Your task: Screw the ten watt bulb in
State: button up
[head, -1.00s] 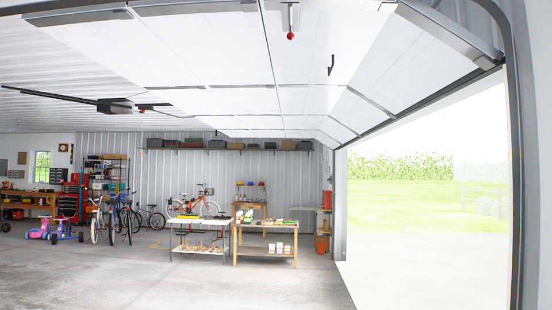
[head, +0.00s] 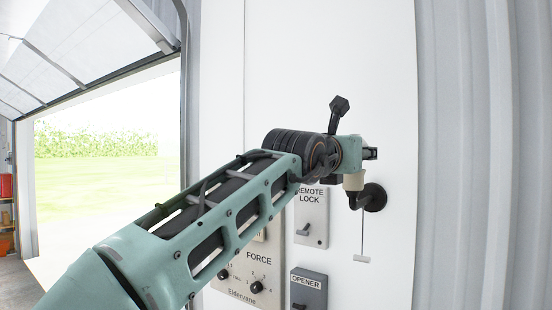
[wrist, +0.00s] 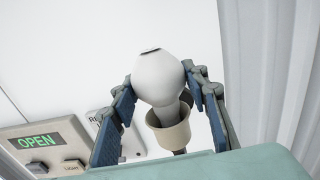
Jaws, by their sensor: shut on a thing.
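A white bulb (wrist: 158,78) with a dark mark on its top sits between the two blue-padded fingers of my gripper (wrist: 160,86) in the wrist view. The fingers are shut on its round glass. Its narrow neck points down into a cream socket (wrist: 168,131), and its base is hidden inside the rim. I cannot tell how deep it sits or whether the threads engage. In the head view the cream socket (head: 354,181) is on a black wall mount (head: 374,198). My gripper (head: 370,153) is just above it, and the bulb cannot be made out there.
Below the arm, the white wall carries a REMOTE LOCK switch (head: 308,222), FORCE dials (head: 250,276) and an OPENER panel (head: 308,288). A pull cord with a tag (head: 361,259) hangs below the socket. A green OPEN display (wrist: 36,141) shows in the wrist view.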

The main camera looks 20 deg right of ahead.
jog(key=shift+w+a, duration=0.15)
jog(key=shift+s+r+m+g+h, duration=0.1)
jog(key=shift+s+m+g+h, duration=0.1)
jog(key=shift+m+g+h, duration=0.45)
jog(key=shift+w+g, duration=0.25)
jog(key=shift+g, duration=0.1)
jog(key=shift+f, duration=0.2)
jog(key=o, duration=0.8)
jog(key=shift+o, duration=0.2)
